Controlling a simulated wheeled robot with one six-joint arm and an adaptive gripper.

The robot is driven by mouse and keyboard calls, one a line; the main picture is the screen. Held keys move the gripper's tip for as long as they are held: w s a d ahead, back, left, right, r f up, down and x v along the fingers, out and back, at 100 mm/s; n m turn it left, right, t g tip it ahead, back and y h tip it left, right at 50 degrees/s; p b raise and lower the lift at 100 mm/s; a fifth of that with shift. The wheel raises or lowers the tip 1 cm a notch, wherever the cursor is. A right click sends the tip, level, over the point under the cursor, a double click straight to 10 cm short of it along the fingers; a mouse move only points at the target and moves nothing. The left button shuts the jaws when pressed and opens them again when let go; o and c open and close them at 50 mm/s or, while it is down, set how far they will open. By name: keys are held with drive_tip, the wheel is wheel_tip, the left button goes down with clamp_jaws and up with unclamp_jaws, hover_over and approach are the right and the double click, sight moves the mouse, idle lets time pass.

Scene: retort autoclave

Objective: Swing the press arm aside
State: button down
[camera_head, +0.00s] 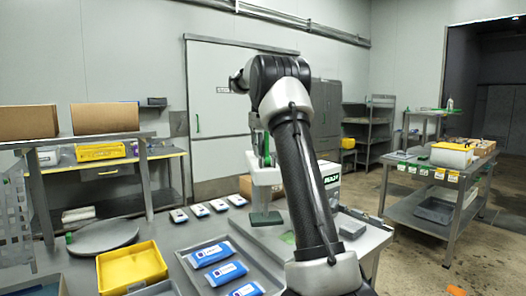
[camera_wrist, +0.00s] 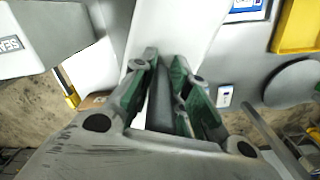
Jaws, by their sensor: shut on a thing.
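In the head view, a pale press arm (camera_head: 264,177) stands upright on the work surface, with a dark green pad (camera_head: 265,218) at its lower end. My gripper (camera_head: 266,152) is at its upper part, partly hidden behind my own arm. In the wrist view, my gripper (camera_wrist: 166,62) has its green-padded fingers closed around a dark grey bar (camera_wrist: 160,100), which looks like the press arm's handle. A pale surface (camera_wrist: 175,28) lies just beyond the fingertips. How the bar joins the press arm is hidden.
A sealing machine (camera_head: 330,180) stands right of the press arm, partly behind my arm. Blue pouches (camera_head: 227,272) lie in a tray at front. A yellow bin (camera_head: 131,268) and round grey disc (camera_head: 103,237) are at left. A grey cart (camera_head: 440,200) stands at right.

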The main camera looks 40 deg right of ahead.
drive_tip(key=shift+w+a, duration=0.25)
drive_tip(key=shift+a, duration=0.15)
drive_tip(key=c, duration=1.4)
unclamp_jaws()
drive_tip(key=shift+r, duration=0.1)
drive_tip(key=shift+r, duration=5.9)
